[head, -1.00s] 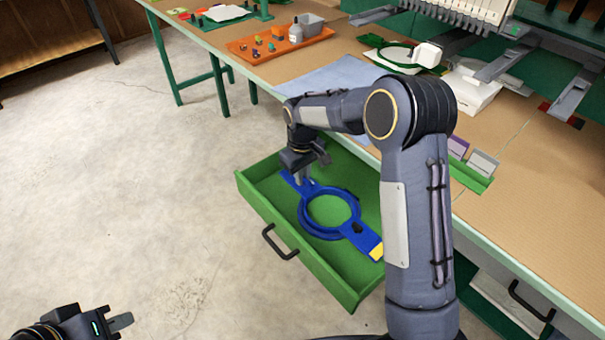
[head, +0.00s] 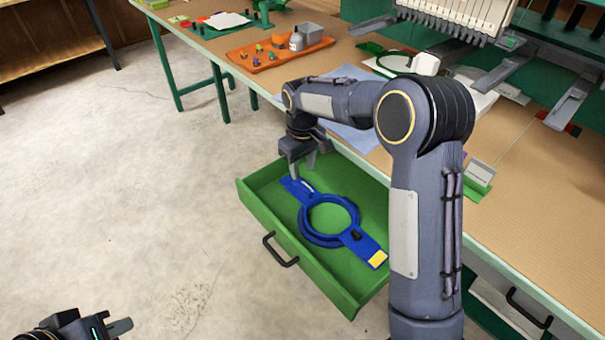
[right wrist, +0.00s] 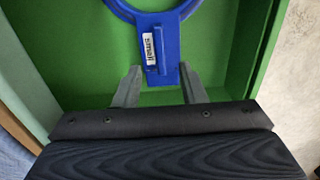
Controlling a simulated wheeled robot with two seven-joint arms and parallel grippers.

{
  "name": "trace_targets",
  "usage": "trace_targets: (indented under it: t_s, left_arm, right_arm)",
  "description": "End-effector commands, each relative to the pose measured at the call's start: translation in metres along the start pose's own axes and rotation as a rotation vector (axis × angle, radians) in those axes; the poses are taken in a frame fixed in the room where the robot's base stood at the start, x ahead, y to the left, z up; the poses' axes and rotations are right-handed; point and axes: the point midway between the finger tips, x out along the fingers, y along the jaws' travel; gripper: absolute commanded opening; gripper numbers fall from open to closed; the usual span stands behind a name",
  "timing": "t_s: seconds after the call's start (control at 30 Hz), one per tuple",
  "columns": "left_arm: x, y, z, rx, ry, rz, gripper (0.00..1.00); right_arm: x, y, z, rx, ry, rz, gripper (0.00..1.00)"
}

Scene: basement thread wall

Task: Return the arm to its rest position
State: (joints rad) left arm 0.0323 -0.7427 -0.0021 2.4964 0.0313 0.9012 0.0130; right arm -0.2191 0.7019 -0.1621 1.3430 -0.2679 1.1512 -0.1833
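A blue hoop (head: 302,232) with two flat end tabs, one with a yellow patch, lies in the open green drawer (head: 321,275). My right gripper (head: 302,170) is open and empty just above the hoop's far-left tab, with a gap below it. In the right wrist view, the fingers (right wrist: 157,85) stand apart, and the hoop's labelled tab (right wrist: 155,55) shows beyond and between them. My left gripper (head: 122,327) is at the bottom-left corner above the floor; whether its fingers are parted is unclear.
The drawer juts out from under the long workbench (head: 540,220). An orange tray (head: 275,55) with small items, a blue cloth (head: 350,130) and a green hoop (head: 395,62) lie on the bench. A multi-needle machine (head: 465,15) stands behind. The floor (head: 120,180) at left is clear.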

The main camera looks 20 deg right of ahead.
Motion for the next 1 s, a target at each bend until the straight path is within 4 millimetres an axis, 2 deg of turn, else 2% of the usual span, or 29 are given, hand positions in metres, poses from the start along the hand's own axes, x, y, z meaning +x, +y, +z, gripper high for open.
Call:
trace_targets:
  t_s: [0.1, 0.27, 0.37, 0.43, 0.57, 0.7, 0.83, 1.0]
  left_arm:
    - [-0.002, 0.001, -0.001, 0.0, 0.0, 0.0, 0.0]
    - [-0.002, 0.001, -0.001, 0.0, 0.0, 0.0, 0.0]
    - [-0.002, 0.001, -0.001, 0.0, 0.0, 0.0, 0.0]
    - [-0.002, 0.001, -0.001, 0.0, 0.0, 0.0, 0.0]
    - [-0.002, 0.001, -0.001, 0.0, 0.0, 0.0, 0.0]
    - [-0.002, 0.001, -0.001, 0.0, 0.0, 0.0, 0.0]
    - [-0.002, 0.001, -0.001, 0.0, 0.0, 0.0, 0.0]
    - [-0.002, 0.001, -0.001, 0.0, 0.0, 0.0, 0.0]
  right_arm:
    - [-0.01, 0.0, 0.0, -0.001, 0.0, 0.0, 0.37]
    - [-0.013, 0.0, 0.001, 0.001, 0.001, -0.001, 0.37]
    - [-0.021, 0.002, 0.009, 0.019, 0.017, -0.012, 0.37]
    - [-0.034, 0.004, 0.023, 0.045, 0.043, -0.029, 0.37]
    - [-0.066, 0.004, 0.065, 0.121, 0.116, -0.082, 0.37]
    - [-0.095, -0.005, 0.12, 0.209, 0.205, -0.142, 0.37]
    - [-0.111, -0.021, 0.17, 0.286, 0.287, -0.186, 0.37]
    - [-0.116, -0.048, 0.229, 0.378, 0.388, -0.229, 0.37]
